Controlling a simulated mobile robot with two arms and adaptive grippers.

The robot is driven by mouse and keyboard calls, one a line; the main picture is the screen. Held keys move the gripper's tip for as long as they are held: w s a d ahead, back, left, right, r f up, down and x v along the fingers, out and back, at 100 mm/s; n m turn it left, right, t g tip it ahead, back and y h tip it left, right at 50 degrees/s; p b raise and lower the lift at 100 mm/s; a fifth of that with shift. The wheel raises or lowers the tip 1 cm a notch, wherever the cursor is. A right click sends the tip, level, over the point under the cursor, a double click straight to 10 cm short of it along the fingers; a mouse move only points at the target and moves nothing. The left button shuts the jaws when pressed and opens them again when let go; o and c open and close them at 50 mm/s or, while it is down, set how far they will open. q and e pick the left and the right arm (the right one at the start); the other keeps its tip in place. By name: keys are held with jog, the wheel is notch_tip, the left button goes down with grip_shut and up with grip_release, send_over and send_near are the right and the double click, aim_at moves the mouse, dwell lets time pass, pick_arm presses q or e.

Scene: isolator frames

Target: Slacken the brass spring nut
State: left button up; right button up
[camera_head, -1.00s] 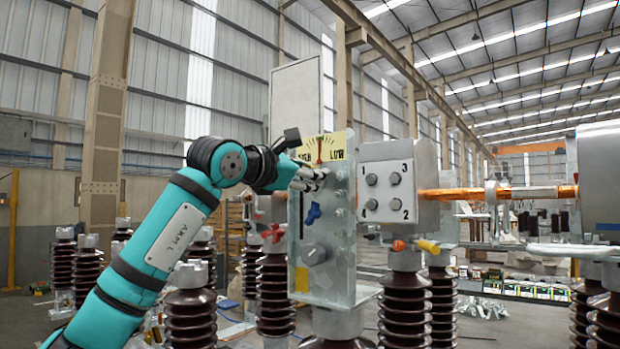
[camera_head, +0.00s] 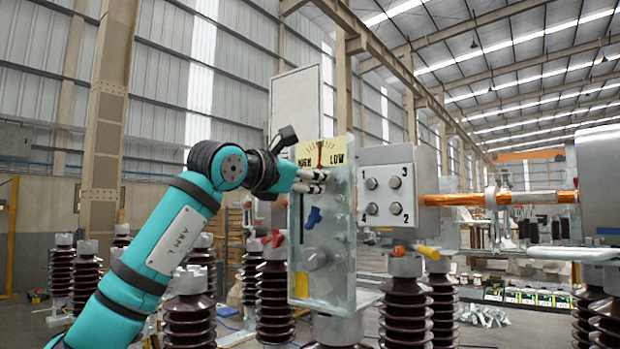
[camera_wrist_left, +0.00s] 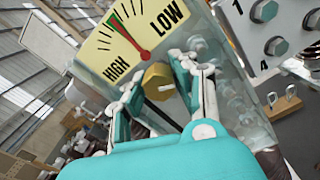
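The brass nut (camera_wrist_left: 158,82) shows in the left wrist view, a hexagonal head with a pale slot or pin across it, just below the gauge. My left gripper (camera_wrist_left: 157,79) is open, with one finger on each side of the nut and a gap visible between them; contact is not clear. In the head view the left gripper (camera_head: 312,181) is at the upper part of the grey panel (camera_head: 330,285), and its fingers hide the nut. The yellow gauge (camera_wrist_left: 128,32) reads HIGH to LOW, with its red needle close to a green mark. My right gripper is not in view.
On the panel below the gripper are a blue lever (camera_head: 313,217) and a grey knob (camera_head: 312,258). A box (camera_head: 398,190) with bolts numbered 1 to 4 stands to the right, joined to a copper bar (camera_head: 460,199). Several brown insulators stand below and around.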

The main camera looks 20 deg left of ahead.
pick_arm(q)
jog(key=o, duration=0.4)
jog(key=v, duration=1.2)
